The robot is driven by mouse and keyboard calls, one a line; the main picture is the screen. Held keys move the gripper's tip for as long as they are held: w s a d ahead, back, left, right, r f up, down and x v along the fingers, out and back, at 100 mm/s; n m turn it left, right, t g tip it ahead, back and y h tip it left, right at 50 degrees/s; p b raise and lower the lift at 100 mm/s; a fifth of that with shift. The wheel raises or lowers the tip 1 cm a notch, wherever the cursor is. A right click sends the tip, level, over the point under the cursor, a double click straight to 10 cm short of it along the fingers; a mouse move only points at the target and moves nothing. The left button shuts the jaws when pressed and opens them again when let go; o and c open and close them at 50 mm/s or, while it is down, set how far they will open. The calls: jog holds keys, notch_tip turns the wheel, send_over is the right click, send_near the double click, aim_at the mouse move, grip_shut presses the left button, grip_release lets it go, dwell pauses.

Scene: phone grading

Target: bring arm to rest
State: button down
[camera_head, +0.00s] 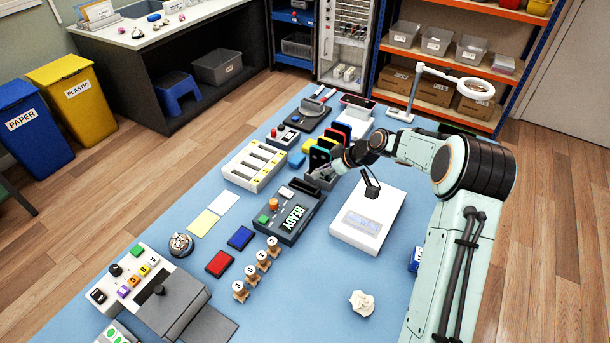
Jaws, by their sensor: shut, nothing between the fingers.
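My arm reaches in from the right of the head view and bends over the blue table (300,290). My gripper (371,191) is shut and empty. I cannot tell the exact gap between the fingertips and the device. My wrist hides part of the phone rack behind it.
Upright coloured phones (319,156) stand in a rack beside my wrist. A dark device reading READY (290,212), a white slotted tray (243,170), wooden stamps (240,291) and a ring lamp (476,88) stand around. Crumpled paper (362,303) lies in front; bare table surrounds it.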

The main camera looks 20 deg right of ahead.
jog(key=shift+s+d+r, duration=0.35)
jog(key=shift+s+r, duration=0.05)
